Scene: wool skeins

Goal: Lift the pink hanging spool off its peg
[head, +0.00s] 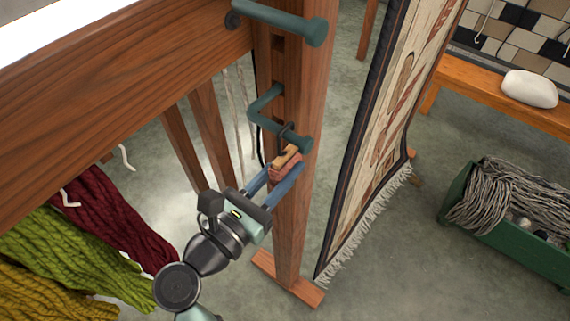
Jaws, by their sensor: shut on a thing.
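The pink spool (286,168) has wooden ends and sits at the tip of my gripper (279,178). The gripper's two blue fingers are closed on it from the lower left. A dark loop at the spool's top reaches up to a teal peg (284,128) that sticks out of a wooden post (292,215). The loop appears to be around or against the peg near its rounded end; I cannot tell which. The fingers hide part of the spool.
A second teal peg (285,22) sticks out above. Red, green and yellow wool skeins (60,250) hang at lower left. A fringed rug (375,130) hangs right of the post. A green crate (510,235) of grey yarn and a bench (500,95) stand farther right.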

